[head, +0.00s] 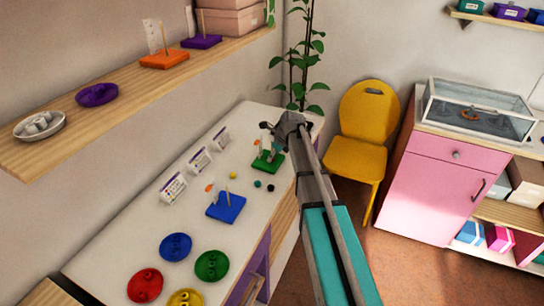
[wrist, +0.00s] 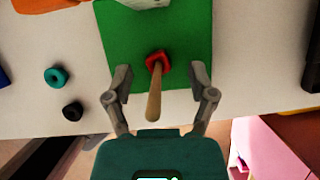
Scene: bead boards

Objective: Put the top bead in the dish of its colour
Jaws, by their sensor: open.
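A green board (head: 269,162) lies on the white counter; it fills the top middle of the wrist view (wrist: 120,40). A wooden peg (wrist: 154,100) stands on it, pointing towards the wrist camera. A red bead (wrist: 158,58) is around this peg, low on it. My gripper (wrist: 159,78) is open, one finger on each side of the peg, with nothing between the fingers but the peg and bead. In the head view my arm partly hides the board. A red dish (head: 145,285), blue dish (head: 175,247), green dish (head: 212,265) and yellow dish (head: 185,299) stand at the near end.
A blue board (head: 226,208) with pegs lies between the green board and the dishes. Loose yellow (head: 233,175), teal (head: 257,184) and black (head: 271,188) beads lie nearby. Printed cards (head: 198,161) stand along the wall. A shelf (head: 110,113) hangs above the counter's left side.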

